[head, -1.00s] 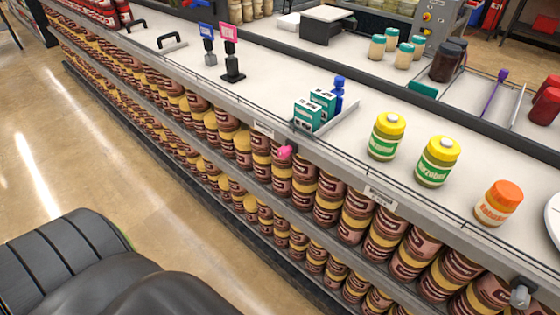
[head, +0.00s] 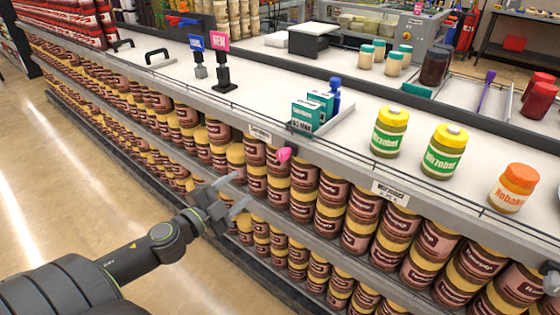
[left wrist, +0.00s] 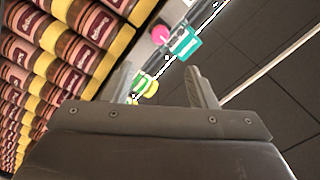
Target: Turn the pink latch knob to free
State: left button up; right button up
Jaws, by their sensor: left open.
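The pink latch knob (head: 284,154) sits on the front edge of the counter, below the teal boxes. It also shows in the left wrist view (left wrist: 160,34), up and ahead of the fingers. My left gripper (head: 236,192) is open and empty, in front of the shelves of jars, to the left of the knob and lower than it. In the left wrist view its two fingers (left wrist: 163,84) stand apart with nothing held between them. The knob is clear of the fingers.
Teal boxes (head: 306,115) and a blue bottle (head: 335,95) stand on the counter above the knob. Yellow-lidded jars (head: 389,132) and an orange-lidded jar (head: 513,188) stand to the right. Small sign stands (head: 222,75) are to the left. Brown jars (head: 330,195) fill the shelves below.

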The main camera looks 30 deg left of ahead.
pick_arm(q)
jog(key=w+p, duration=0.2)
send_near(279, 157)
jog(key=shift+w, duration=0.55)
jog(key=w, duration=0.2)
jog(key=w+b, duration=0.1)
jog(key=w, duration=0.2)
jog(key=w+d+b, duration=0.1)
jog(key=w, duration=0.2)
jog(key=shift+w, duration=0.85)
jog(key=c, duration=1)
